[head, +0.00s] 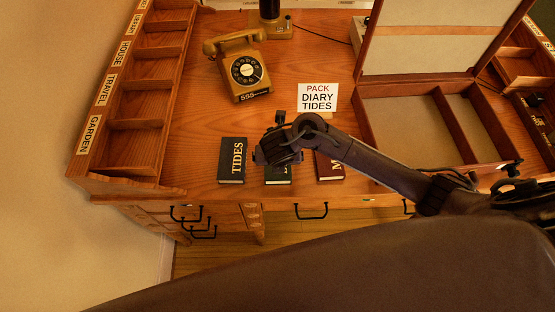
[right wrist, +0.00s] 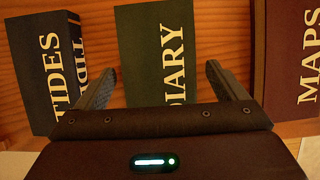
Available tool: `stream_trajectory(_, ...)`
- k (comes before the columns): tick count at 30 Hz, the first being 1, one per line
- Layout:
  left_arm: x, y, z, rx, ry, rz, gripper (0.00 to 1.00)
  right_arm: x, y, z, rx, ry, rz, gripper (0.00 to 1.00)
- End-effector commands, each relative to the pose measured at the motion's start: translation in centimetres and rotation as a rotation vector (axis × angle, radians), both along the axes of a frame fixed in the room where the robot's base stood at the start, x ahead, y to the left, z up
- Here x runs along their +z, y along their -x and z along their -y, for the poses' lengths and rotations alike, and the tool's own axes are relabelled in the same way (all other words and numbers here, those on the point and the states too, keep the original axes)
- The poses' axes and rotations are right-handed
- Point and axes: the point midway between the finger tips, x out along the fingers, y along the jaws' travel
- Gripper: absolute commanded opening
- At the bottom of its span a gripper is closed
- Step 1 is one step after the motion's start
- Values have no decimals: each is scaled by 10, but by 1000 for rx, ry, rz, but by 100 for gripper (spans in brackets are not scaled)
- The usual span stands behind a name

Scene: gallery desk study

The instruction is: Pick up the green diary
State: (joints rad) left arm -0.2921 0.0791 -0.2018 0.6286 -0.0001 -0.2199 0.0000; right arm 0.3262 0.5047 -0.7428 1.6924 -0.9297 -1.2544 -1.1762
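The green diary (right wrist: 155,55) lies on the desk with "DIARY" on its cover. In the right wrist view it sits between the two spread fingers of my right gripper (right wrist: 165,85), with a gap on each side. In the head view my right arm hides most of the diary (head: 277,174), and only its lower part shows. The right gripper (head: 277,157) hangs over it, fingers hidden there. My left gripper is not in view.
The dark TIDES book (head: 232,160) lies left of the diary and the dark red MAPS book (head: 328,168) right of it. A card (head: 317,98) reads "PACK DIARY TIDES". An open case (head: 410,125) is at right. A telephone (head: 240,68) and labelled rack (head: 133,108) stand left.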

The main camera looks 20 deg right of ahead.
Motion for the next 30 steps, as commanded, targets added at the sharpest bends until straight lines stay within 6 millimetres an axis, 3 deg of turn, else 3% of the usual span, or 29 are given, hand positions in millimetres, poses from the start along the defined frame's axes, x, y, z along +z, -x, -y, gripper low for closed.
stream_trajectory(1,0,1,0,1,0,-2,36,0,0,0,0,0,0,84)
stream_trajectory(11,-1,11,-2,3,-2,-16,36,0,0,0,0,0,0,42)
stream_trajectory(23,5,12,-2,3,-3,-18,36,11,0,-1,-1,-3,1,42)
stream_trajectory(28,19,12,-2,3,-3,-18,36,37,0,-1,-1,-3,1,42)
stream_trajectory(30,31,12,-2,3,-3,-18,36,57,0,-2,-1,-7,1,42)
